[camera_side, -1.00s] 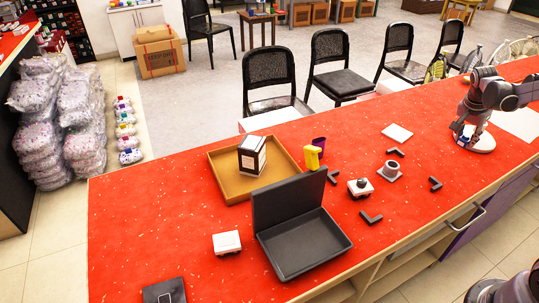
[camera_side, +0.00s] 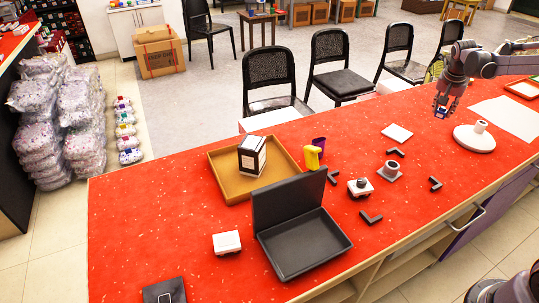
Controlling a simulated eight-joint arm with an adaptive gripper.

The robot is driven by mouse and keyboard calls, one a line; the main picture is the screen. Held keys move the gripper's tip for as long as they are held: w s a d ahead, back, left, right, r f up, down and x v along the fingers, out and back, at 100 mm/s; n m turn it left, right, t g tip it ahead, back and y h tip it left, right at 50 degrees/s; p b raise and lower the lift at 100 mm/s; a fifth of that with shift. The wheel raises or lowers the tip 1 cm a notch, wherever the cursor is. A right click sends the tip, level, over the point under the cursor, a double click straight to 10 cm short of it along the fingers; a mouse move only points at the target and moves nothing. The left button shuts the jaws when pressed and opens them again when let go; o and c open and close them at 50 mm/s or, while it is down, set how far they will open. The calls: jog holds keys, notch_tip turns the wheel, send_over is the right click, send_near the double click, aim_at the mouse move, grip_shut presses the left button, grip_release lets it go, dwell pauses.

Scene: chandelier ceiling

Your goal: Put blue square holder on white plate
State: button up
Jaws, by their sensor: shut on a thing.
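A small blue piece, apparently the blue square holder (camera_side: 440,113), is between the fingertips of my gripper (camera_side: 442,105). My gripper is shut on it and holds it above the red counter. Its shape is too small to make out fully. A flat white square plate (camera_side: 397,133) lies on the counter to the left of and below my gripper in the picture, with nothing on it. A white round stand (camera_side: 474,141) with a short post is to the right of and below my gripper.
A yellow object (camera_side: 312,157), purple cup (camera_side: 319,143), wooden tray (camera_side: 229,188) and open black case (camera_side: 305,246) are farther left. Counter around the plate is mostly clear.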

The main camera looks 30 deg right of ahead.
send_over(399, 131)
jog(key=a, duration=0.1)
jog(key=f, duration=0.6)
jog(key=shift+s+a+f, duration=0.1)
jog(key=shift+s+f, duration=0.15)
jog(key=shift+f, duration=2.05)
jog(key=shift+f, duration=0.1)
jog(key=o, duration=1)
